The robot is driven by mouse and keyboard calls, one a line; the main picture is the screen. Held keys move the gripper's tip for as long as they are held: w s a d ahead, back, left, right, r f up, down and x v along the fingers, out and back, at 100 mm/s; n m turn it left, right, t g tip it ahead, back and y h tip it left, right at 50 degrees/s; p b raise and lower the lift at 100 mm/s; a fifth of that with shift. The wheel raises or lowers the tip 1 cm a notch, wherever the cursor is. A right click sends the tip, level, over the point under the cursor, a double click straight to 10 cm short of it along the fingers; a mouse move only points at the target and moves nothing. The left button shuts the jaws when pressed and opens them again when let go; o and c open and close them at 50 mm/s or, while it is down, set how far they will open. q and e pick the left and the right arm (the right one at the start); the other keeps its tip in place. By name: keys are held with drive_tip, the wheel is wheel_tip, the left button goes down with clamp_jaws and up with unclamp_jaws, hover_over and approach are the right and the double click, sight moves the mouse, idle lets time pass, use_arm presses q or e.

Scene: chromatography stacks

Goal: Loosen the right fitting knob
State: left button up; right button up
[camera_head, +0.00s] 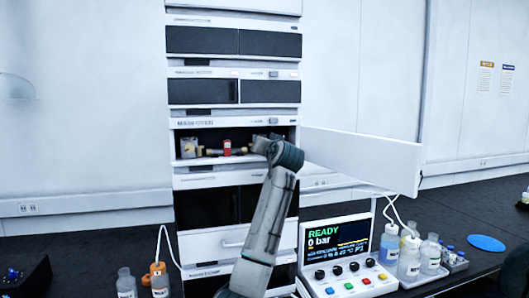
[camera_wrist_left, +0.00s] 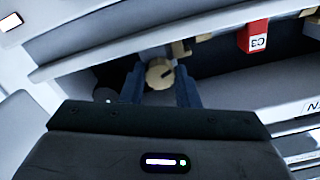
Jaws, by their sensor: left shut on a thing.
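The right fitting knob (camera_wrist_left: 159,73) is a round tan knob with a dark slot, seen in the left wrist view. It sits between the two dark fingers of my left gripper (camera_wrist_left: 160,88), which is shut on it. In the head view my left gripper (camera_head: 262,147) reaches into the open bay, at the right end of the column with the red block (camera_head: 227,147). The red block, marked C3, also shows in the left wrist view (camera_wrist_left: 257,36). The arm and gripper hide part of the knob in the head view. My right gripper is not in view.
The bay's white door (camera_head: 362,158) stands open to the right of my arm. A control panel (camera_head: 341,245) reads READY and 0 bar. Bottles in a tray (camera_head: 430,272) stand right of it, and more bottles (camera_head: 126,284) stand at the left.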

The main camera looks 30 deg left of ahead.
use_arm(q)
drive_tip(key=shift+f+n, duration=0.3)
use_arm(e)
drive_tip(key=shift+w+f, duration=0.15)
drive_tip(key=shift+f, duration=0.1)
use_arm(q)
drive_tip(key=o, duration=0.7)
drive_tip(key=shift+r, duration=0.15)
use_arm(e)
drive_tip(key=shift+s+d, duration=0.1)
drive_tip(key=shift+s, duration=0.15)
